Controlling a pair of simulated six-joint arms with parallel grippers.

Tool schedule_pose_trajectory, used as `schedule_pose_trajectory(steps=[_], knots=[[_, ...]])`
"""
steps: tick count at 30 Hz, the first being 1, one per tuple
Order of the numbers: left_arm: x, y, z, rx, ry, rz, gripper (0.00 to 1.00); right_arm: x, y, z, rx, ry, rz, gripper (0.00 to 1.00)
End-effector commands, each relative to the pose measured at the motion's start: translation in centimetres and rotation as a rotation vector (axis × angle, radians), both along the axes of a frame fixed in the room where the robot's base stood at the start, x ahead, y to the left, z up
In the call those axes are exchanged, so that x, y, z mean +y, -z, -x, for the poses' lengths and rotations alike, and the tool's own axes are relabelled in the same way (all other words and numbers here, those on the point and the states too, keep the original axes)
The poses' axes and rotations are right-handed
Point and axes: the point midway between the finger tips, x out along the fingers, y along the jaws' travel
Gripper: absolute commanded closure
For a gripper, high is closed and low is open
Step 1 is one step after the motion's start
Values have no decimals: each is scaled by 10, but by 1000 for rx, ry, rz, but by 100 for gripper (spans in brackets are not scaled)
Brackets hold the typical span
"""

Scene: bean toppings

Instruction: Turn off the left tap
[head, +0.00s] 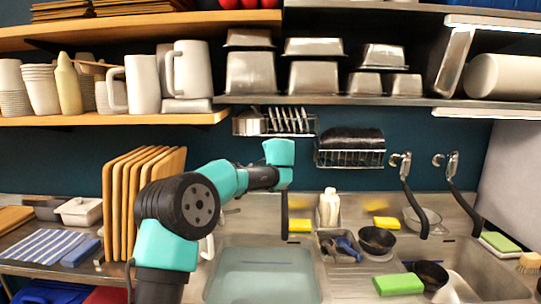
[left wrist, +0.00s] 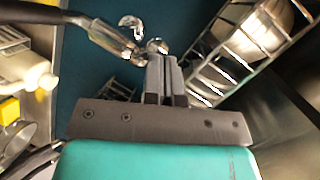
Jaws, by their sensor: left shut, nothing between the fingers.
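The left tap (head: 284,215) shows in the head view as a black spout hanging below my left gripper; its upper part is hidden behind the gripper. In the left wrist view its black spout (left wrist: 40,12), metal neck (left wrist: 108,38) and chrome fittings (left wrist: 131,27) are at the upper left. My left gripper (left wrist: 162,56) is shut and empty, its fingertips right beside the tap's metal end; I cannot tell whether they touch. Two more taps, a middle one (head: 407,190) and a right one (head: 454,185), stand farther right. My right gripper is not in view.
A wire rack of plates (head: 288,122) hangs behind and above the left gripper, and another rack (head: 349,150) hangs to its right. Cutting boards (head: 120,205) stand at left. A white bottle (head: 329,208) and yellow sponge (head: 300,225) sit right of the spout. A sink (head: 265,262) lies below.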

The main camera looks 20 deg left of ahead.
Motion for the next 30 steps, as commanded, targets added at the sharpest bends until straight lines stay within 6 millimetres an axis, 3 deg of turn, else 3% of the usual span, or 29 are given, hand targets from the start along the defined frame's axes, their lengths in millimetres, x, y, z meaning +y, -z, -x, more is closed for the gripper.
schedule_pose_trajectory(steps=[9, 24, 30], knots=[[-37, -17, 12, -2, 7, 0, 100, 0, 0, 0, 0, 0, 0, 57], [-63, -41, 86, -1, 5, 0, 100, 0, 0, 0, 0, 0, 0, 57], [-68, -46, 99, 0, 5, -1, 100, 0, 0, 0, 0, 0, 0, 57]])
